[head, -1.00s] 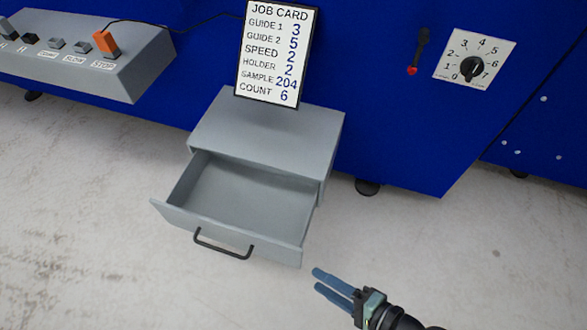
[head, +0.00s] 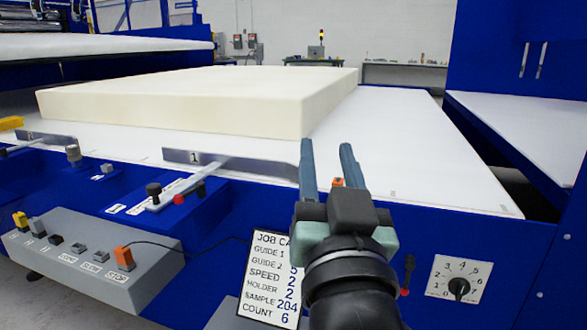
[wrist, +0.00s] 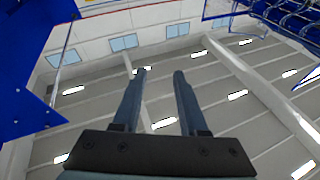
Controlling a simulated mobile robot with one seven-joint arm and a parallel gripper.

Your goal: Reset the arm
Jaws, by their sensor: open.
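My gripper (head: 328,165) is raised in front of the blue machine in the head view, with its two blue-grey fingers apart and pointing up. Nothing is between them. In the wrist view the open fingers (wrist: 156,95) point toward the ceiling and its lights. My arm covers part of the job card (head: 270,280) and part of the machine's front. The drawer seen earlier is out of the head view now.
A large cream foam block (head: 210,100) lies on the white machine table (head: 420,150). Guide 1 (head: 235,163) stands at its front edge. A grey button box (head: 90,262) is at lower left. A numbered dial (head: 459,287) is at lower right, beside a small lever (head: 406,275).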

